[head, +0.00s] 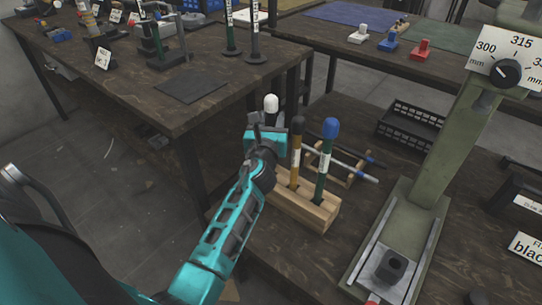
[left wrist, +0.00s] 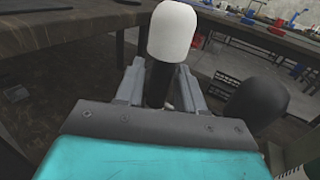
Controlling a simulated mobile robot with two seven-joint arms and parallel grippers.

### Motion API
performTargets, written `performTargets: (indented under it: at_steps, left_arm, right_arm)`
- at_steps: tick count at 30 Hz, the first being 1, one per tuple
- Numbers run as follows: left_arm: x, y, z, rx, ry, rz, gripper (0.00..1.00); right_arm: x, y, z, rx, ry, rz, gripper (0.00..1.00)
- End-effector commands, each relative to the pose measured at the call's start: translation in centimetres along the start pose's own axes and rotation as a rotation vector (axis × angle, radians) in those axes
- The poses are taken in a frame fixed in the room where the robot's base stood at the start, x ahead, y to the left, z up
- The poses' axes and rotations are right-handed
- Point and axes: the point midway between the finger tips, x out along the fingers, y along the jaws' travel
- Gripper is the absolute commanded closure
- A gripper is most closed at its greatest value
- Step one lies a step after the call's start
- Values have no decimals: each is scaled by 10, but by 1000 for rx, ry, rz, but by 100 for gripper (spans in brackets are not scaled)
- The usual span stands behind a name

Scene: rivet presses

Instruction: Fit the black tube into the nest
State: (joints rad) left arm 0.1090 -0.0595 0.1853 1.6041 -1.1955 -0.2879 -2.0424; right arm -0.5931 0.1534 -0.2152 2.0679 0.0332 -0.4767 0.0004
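The black tube (left wrist: 158,84) has a white cap (head: 271,104) and stands upright at the left end of a wooden rack (head: 322,213). My left gripper (head: 267,133) is at this tube, just below the cap. In the left wrist view the tube is between the two fingers (left wrist: 160,82). I cannot tell whether they press on it. My gripper hides the tube's lower part in the head view. The nest (head: 390,266) is a dark block with an opening on the press base at the lower right; it looks empty. My right gripper is not in view.
An ochre tube with a black cap (head: 297,124) and a green tube with a blue cap (head: 330,129) stand close by in the rack. A small stand with rods (head: 345,165) is behind. The green press column (head: 445,140) rises right of the rack. A black crate (head: 410,125) lies behind.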

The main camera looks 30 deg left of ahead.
Motion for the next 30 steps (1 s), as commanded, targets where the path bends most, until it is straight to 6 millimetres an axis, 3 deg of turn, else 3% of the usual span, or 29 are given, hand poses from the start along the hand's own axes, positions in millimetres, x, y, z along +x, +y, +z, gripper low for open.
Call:
performTargets:
  at_steps: [12,30]
  left_arm:
    - [0,0,0,0,0,0,100]
    - [0,0,6,1,-2,-1,100]
  right_arm:
    - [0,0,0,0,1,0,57]
    - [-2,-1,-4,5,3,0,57]
